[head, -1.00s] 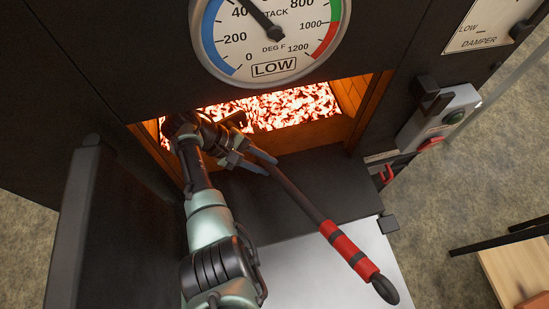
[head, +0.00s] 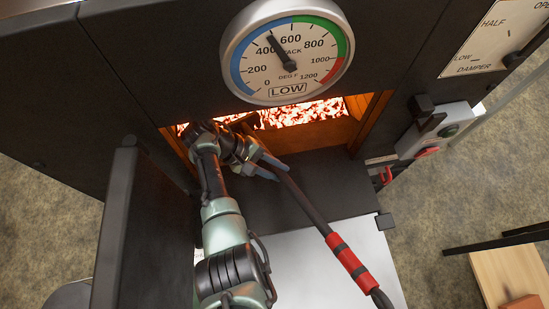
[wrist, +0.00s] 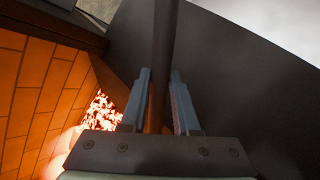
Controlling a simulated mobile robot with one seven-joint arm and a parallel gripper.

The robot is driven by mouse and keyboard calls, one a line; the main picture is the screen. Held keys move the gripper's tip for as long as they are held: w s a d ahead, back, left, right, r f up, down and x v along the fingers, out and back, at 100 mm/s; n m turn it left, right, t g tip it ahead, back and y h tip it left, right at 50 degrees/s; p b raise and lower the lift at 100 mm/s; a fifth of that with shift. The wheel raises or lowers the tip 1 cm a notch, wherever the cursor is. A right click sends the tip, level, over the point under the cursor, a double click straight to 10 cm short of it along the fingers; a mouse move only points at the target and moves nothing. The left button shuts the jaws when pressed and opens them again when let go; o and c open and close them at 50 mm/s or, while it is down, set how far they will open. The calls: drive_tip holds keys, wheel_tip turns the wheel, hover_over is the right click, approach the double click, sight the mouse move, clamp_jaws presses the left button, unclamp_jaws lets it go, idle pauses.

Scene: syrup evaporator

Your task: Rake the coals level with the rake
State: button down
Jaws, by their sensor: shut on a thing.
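The rake (head: 308,206) is a dark rod with a red and black banded handle (head: 350,259), which points toward the lower right in the head view. My gripper (head: 271,167) is shut on the rake's shaft at the firebox mouth. In the wrist view the shaft (wrist: 164,50) runs between the two fingers (wrist: 156,103). The rake's head is hidden behind my arm and inside the firebox. The glowing coals (head: 300,113) lie across the firebox floor, and a patch of coals (wrist: 101,115) shows in the wrist view. How level they are cannot be told.
The open firebox door (head: 117,235) stands left of my arm. The firebox has orange brick walls (wrist: 35,95). A stack gauge (head: 287,52) hangs above the opening. A control box (head: 437,130) is at the right. A wooden stool or table (head: 505,278) stands lower right.

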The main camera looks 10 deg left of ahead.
sight(285, 183)
drive_tip(key=shift+t, duration=0.3)
drive_tip(key=shift+s+d+r+p, duration=0.3)
drive_tip(key=shift+s+r+p, duration=0.55)
drive_tip(key=shift+p, duration=0.75)
drive_tip(key=shift+s+d+r+p, duration=0.25)
drive_tip(key=shift+s+r+p, duration=0.5)
drive_tip(key=shift+p, duration=0.85)
drive_tip(key=s+d+r+m+t+p, duration=0.1)
drive_tip(key=s+d+r+p, duration=0.15)
drive_tip(key=s+p, duration=0.55)
drive_tip(key=s+d+r+t+y+p, duration=0.1)
drive_tip(key=s+d+p, duration=0.3)
drive_tip(key=s, duration=0.7)
drive_tip(key=s+d+r+m+t+p, duration=0.1)
drive_tip(key=s+d+r+t+p, duration=0.15)
drive_tip(key=s+p, duration=0.55)
drive_tip(key=s+d+r+b, duration=0.1)
drive_tip(key=s+d, duration=0.5)
drive_tip(key=s, duration=0.4)
drive_tip(key=s+d+r+b, duration=0.1)
drive_tip(key=s+d+b, duration=0.1)
drive_tip(key=s+d, duration=0.4)
drive_tip(key=s+d+b, duration=0.2)
drive_tip(key=s+d, duration=0.4)
drive_tip(key=s, duration=0.8)
drive_tip(key=shift+s+r+g, duration=0.15)
drive_tip(key=shift+r+g, duration=0.25)
drive_tip(key=shift+g, duration=0.05)
